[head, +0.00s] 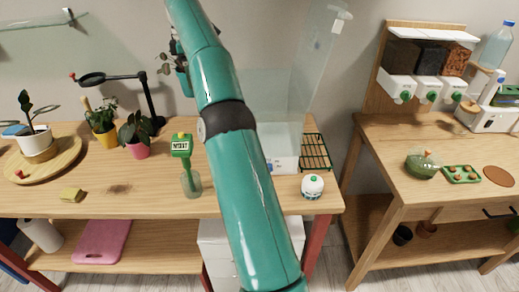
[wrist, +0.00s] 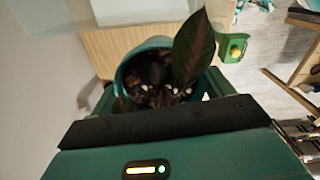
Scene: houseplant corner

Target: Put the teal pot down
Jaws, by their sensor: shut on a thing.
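The teal pot (wrist: 121,78) holds dark soil and a plant with a large dark reddish-green leaf (wrist: 193,48). My gripper (wrist: 160,92) is shut on the pot, with a finger at each side of it in the wrist view. In the head view the teal pot (head: 184,84) shows above the back of the wooden table (head: 90,205), partly hidden by my teal arm. The pot is held in the air and looks roughly upright. My gripper is mostly hidden behind the arm there.
A clear panel (head: 312,60) stands behind. The front middle-left is bare.

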